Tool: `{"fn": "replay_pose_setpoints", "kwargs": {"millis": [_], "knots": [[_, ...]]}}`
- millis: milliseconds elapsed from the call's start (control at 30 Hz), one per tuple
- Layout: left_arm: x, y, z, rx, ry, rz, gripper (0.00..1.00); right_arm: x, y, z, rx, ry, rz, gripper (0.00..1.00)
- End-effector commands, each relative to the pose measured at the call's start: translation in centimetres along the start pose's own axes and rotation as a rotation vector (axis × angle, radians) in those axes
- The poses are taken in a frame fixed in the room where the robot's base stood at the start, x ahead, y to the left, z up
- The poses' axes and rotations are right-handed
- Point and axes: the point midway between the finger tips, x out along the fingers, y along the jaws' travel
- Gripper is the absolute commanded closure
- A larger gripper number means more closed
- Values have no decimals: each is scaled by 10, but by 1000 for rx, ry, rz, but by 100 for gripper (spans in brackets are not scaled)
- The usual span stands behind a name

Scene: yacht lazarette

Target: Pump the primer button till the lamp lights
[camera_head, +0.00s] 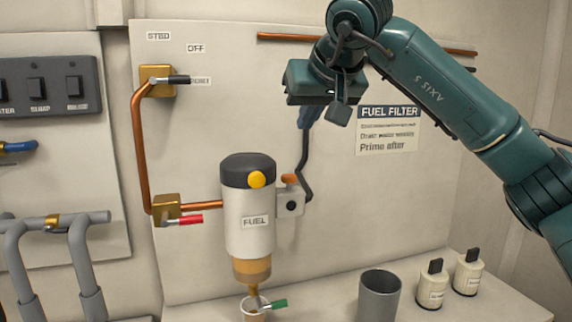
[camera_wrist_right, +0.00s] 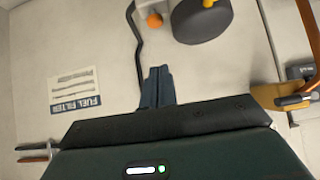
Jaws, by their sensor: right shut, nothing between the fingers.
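The fuel filter (camera_head: 250,215) is a pale cylinder with a black cap, a "FUEL" label and an amber bowl below. A round yellow button (camera_head: 256,179) is on the cap's front. An orange dome (camera_head: 289,179) tops a small grey box beside the filter; I cannot tell if it is lit. My right gripper (camera_head: 309,116) is shut and empty, above and right of the cap, touching nothing visible. In the wrist view its fingers (camera_wrist_right: 157,88) point toward the wall panel, with the orange dome (camera_wrist_right: 154,20) and cap (camera_wrist_right: 201,20) beyond. My left gripper is out of view.
A copper pipe (camera_head: 140,140) with valves runs left of the filter. A cup with a green-handled drain (camera_head: 277,304) is below. A grey beaker (camera_head: 379,296) and two small bottles (camera_head: 433,285) stand on the shelf. A black cable (camera_head: 305,165) hangs near my fingers.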

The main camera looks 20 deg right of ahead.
Motion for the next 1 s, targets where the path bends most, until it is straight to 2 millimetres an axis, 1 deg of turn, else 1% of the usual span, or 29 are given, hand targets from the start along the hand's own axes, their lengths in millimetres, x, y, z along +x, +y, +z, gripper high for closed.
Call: {"fn": "replay_pose_setpoints", "kwargs": {"millis": [67,333,467,567,633,933,967,1000], "knots": [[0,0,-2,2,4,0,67,-2,3,-2,-5,5,11,100],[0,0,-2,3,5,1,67,-2,2,-1,-4,4,9,100],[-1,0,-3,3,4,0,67,4,2,-1,-4,2,9,100],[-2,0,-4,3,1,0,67,18,2,-1,-3,0,7,100],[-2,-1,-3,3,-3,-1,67,30,2,-1,-2,-1,8,100],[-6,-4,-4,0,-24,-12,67,94,2,-2,-2,-1,7,100],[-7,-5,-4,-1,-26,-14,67,100,2,-2,-2,-2,7,100],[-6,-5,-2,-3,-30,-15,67,106,3,4,-4,-1,8,100]]}}
